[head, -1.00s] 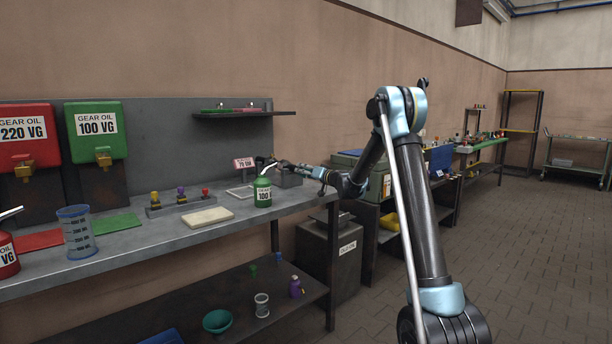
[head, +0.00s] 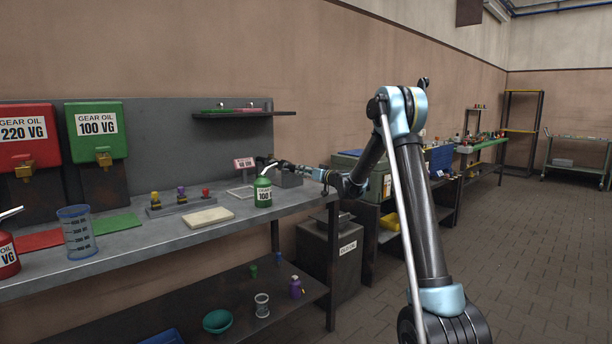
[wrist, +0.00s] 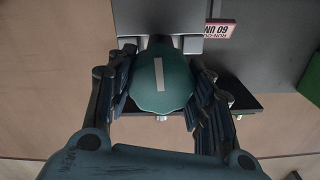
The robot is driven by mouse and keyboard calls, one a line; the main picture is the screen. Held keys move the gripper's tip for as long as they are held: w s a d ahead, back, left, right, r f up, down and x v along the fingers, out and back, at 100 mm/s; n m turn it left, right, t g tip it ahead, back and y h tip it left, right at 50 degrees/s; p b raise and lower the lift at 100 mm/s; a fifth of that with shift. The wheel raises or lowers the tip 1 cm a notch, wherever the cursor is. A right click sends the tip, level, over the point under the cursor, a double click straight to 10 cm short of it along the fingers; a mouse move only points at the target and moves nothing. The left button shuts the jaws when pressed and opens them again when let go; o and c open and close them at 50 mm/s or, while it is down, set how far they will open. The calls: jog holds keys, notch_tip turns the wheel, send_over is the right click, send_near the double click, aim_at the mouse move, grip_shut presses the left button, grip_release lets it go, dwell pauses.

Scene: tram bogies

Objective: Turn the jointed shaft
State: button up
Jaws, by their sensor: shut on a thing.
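A dark teal rounded end piece with a white stripe (wrist: 176,96), which appears to be part of the jointed shaft, sits between my fingers in the wrist view. My gripper (wrist: 160,88) is shut on it, one finger set on each side. Beyond it is a grey block (wrist: 188,22). In the head view my gripper (head: 284,165) is small, reaching over the right end of the bench behind the green oil can. The shaft itself cannot be made out there. A small pink run-out sign (wrist: 218,29) stands beside the block; it also shows in the head view (head: 244,163).
The green oil can (head: 262,194) stands close in front of my gripper on the grey bench (head: 160,245). A pale slab (head: 207,217), a rack of coloured knobs (head: 181,204) and a clear measuring jug (head: 77,232) lie further left. A shelf (head: 240,114) hangs above.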

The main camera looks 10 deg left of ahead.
jog(key=o, duration=1.1)
jog(key=shift+c, duration=0.2)
jog(key=v, duration=1.1)
jog(key=shift+s+d+f, duration=0.1)
jog(key=shift+s+d, duration=0.1)
jog(key=shift+d, duration=0.05)
jog(key=shift+s+d, duration=0.1)
